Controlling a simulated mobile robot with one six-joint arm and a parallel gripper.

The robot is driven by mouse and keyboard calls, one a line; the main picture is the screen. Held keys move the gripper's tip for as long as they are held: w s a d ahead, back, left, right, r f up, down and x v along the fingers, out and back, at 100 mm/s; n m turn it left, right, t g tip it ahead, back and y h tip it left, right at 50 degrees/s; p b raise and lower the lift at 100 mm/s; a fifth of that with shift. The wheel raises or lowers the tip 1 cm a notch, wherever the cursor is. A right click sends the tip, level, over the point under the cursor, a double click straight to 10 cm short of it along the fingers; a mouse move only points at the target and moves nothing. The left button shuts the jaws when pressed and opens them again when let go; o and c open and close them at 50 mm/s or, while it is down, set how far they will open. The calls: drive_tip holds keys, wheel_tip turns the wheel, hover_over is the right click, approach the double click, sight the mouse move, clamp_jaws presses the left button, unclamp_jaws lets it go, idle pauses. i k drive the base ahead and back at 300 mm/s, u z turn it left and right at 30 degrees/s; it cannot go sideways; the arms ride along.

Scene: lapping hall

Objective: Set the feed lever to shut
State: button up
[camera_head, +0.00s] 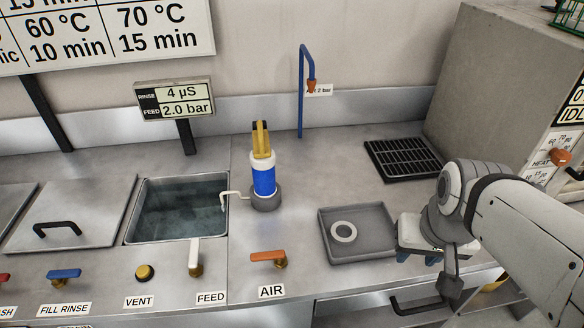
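The feed lever (194,253) has a white handle on a brass base, behind the FEED label (211,298) on the front of the steel counter. Its handle points away from the counter's front edge, toward the sink. My gripper (419,259) is far to the right of the lever, over the counter's front edge beside the grey tray. It points down and touches nothing that I can see. Its two bluish fingertips show apart, with nothing seen between them. A display (174,101) reads feed 2.0 bar.
An orange AIR lever (267,257) and a brass VENT knob (145,272) flank the feed lever. Behind it are a water-filled sink (182,208) and a blue-white cylinder (263,178) with a spout. A grey tray (372,256) holds a ring (343,232).

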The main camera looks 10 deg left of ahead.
sight(193, 265)
drive_tip(key=u, duration=0.75)
drive_tip(key=k, duration=0.6)
drive_tip(key=u, duration=0.35)
drive_tip(key=i, duration=0.5)
